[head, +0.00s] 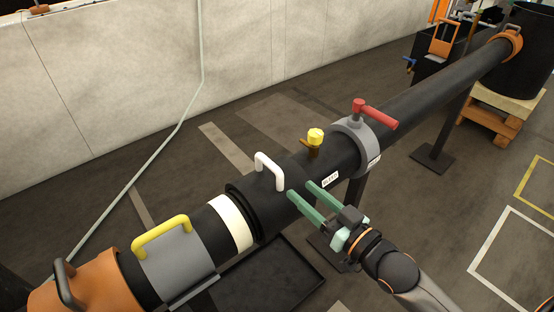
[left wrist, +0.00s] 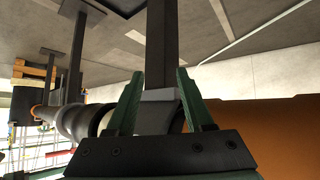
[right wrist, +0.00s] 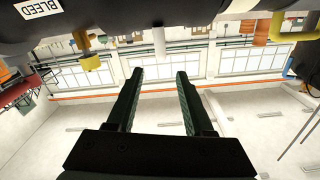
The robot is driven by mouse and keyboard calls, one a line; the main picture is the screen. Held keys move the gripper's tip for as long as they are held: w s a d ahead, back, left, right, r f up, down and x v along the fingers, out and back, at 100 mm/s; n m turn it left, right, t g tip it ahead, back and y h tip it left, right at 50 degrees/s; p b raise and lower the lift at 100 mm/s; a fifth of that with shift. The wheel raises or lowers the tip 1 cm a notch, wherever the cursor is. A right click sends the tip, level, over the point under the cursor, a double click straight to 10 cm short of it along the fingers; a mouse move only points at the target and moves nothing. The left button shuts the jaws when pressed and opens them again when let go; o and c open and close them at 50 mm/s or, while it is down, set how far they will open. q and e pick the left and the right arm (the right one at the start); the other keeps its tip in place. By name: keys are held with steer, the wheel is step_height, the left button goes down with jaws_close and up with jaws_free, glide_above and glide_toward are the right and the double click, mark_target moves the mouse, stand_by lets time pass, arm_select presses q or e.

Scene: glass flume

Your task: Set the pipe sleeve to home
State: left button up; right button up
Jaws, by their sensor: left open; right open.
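A dark pipe (head: 425,92) runs from lower left to upper right. A grey sleeve (head: 181,262) with a yellow handle (head: 160,236) sits around it, between an orange section (head: 88,285) and a cream band (head: 231,223). A black collar (head: 262,198) with a white handle (head: 270,170) follows. I cannot tell which piece is the named sleeve. My right gripper (head: 300,188) is open and empty, in front of the pipe just right of the collar. My left gripper (left wrist: 160,75) is open, under the orange section, a dark post (left wrist: 162,45) showing between its fingers; the head view does not show it.
A red-handled valve (head: 375,113) on a grey clamp (head: 351,142) and a yellow knob (head: 315,136) stick up from the pipe. A black tray (head: 270,280) lies on the floor below. A pale wall (head: 130,80) stands behind. A black barrel (head: 528,50) stands at the far end.

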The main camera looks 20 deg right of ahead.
mark_target(283, 175)
steer(key=b+x, duration=0.1)
steer(key=x, duration=0.9)
steer(key=shift+w+a, duration=0.15)
steer(key=shift+a, duration=0.05)
arm_select(q)
steer(key=shift+s+a+f, duration=0.2)
steer(key=shift+s+f, duration=0.05)
steer(key=shift+f, duration=0.2)
steer(key=shift+s+a+f, duration=0.2)
steer(key=shift+f, duration=0.2)
arm_select(e)
steer(key=shift+x, duration=0.85)
steer(key=shift+c, duration=0.4)
arm_select(q)
steer(key=shift+d, duration=0.1)
arm_select(e)
jaws_close()
